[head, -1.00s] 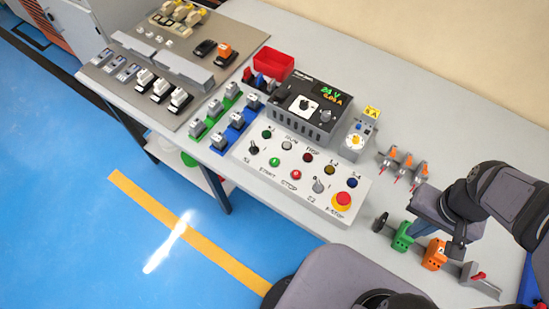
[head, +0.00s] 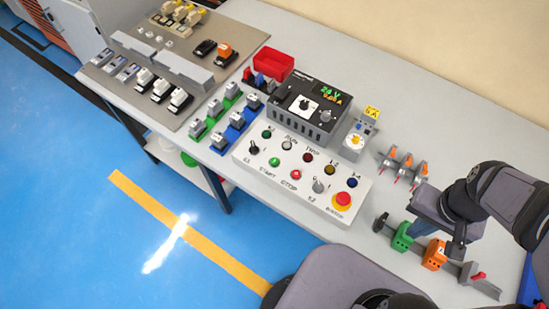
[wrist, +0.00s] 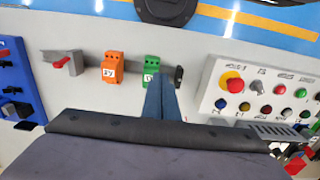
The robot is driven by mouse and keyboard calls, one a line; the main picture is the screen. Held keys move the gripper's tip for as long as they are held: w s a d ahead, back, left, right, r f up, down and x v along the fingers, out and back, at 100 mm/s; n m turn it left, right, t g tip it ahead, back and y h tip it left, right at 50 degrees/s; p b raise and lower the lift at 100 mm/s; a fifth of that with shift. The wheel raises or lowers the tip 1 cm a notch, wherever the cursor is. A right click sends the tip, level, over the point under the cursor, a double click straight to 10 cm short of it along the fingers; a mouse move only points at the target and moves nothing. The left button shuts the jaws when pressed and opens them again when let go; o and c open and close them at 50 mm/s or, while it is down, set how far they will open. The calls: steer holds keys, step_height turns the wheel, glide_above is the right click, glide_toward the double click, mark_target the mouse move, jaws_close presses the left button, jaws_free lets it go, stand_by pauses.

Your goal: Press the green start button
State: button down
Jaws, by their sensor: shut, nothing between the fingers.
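The green start button (head: 274,161) sits in the lower row of the white control panel (head: 300,178), above the START label and left of the red stop button (head: 295,174). In the wrist view the green button (wrist: 301,92) is at the far right. My gripper (head: 421,231) is right of the panel, near the green block (head: 402,238) and the orange block (head: 434,255), well apart from the button. Its blue fingers (wrist: 160,80) are shut together with nothing between them. The exact gap between fingertips and blocks cannot be told.
A red emergency stop knob (head: 344,199) stands at the panel's right end. A selector switch (head: 318,186) sits between it and the stop button. A dark power supply (head: 305,108) stands behind the panel. Three orange-grey tools (head: 402,167) lie behind my gripper.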

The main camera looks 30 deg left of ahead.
step_height(320, 180, up, 4)
steer(key=m+t+y+p, duration=0.6)
steer(key=m+t, duration=0.1)
steer(key=m, duration=1.2)
glide_above(275, 162)
steer(key=shift+s+d+f, duration=0.1)
steer(key=shift+s+d, duration=0.2)
steer(key=shift+s, duration=0.05)
steer(key=shift+f, duration=0.1)
step_height(275, 162, down, 7)
steer(key=b, duration=0.5)
steer(key=shift+f+b, duration=0.15)
steer(key=shift+b, duration=0.25)
steer(key=shift+f+b, duration=0.65)
steer(key=shift+b, duration=0.1)
